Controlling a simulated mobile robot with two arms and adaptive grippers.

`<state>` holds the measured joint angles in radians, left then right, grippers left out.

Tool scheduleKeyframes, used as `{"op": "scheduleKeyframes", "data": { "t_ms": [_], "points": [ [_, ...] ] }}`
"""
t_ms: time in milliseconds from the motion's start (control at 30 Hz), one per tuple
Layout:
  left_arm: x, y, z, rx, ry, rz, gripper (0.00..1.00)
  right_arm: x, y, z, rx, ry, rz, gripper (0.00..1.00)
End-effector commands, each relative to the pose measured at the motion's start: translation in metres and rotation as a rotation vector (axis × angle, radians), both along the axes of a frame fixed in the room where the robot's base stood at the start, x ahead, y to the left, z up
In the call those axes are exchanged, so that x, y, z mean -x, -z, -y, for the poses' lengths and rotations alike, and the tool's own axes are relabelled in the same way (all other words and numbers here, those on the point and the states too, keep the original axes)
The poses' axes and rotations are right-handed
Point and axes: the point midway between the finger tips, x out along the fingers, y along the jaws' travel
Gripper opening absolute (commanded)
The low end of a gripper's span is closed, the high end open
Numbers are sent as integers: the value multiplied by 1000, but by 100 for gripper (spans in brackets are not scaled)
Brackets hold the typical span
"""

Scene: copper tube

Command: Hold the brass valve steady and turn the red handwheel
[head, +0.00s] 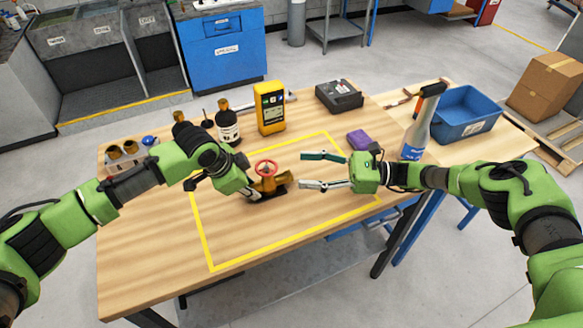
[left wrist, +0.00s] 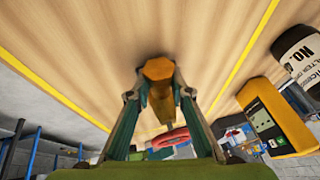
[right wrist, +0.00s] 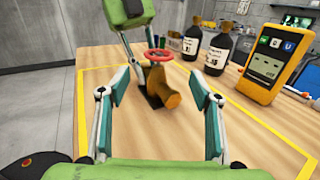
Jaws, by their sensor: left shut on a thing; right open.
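The brass valve (head: 276,184) stands inside the yellow-taped area of the table, with the red handwheel (head: 266,168) on top. My left gripper (head: 252,192) is shut on the valve from its left side; in the left wrist view the valve's hex end (left wrist: 158,69) sits between the fingers. My right gripper (head: 311,170) is open and empty, to the right of the valve and apart from it. In the right wrist view the valve body (right wrist: 162,90) and the handwheel (right wrist: 158,55) show beyond and between the open fingers (right wrist: 160,118).
A yellow meter (head: 270,108) and dark bottles (head: 228,124) stand behind the valve. The front of the taped area is clear.

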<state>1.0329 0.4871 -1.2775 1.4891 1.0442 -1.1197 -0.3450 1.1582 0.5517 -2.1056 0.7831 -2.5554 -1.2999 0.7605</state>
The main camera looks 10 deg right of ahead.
Motion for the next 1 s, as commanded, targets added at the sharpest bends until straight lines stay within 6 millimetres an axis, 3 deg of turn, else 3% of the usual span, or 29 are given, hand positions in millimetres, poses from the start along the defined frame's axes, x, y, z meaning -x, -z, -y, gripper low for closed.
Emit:
{"op": "scheduleKeyframes", "data": {
  "t_ms": [467,500,567,1000],
  "points": [
    [-1,-1,0,1,-1,3,0,2,0,9,1,0,0,58],
    [-1,-1,0,1,-1,3,22,2,0,9,1,0,0,58],
    [-1,-1,0,1,-1,3,38,2,0,9,1,0,0,58],
    [1,-6,-2,1,0,1,39,2,0,9,1,0,0,58]
  ]
}}
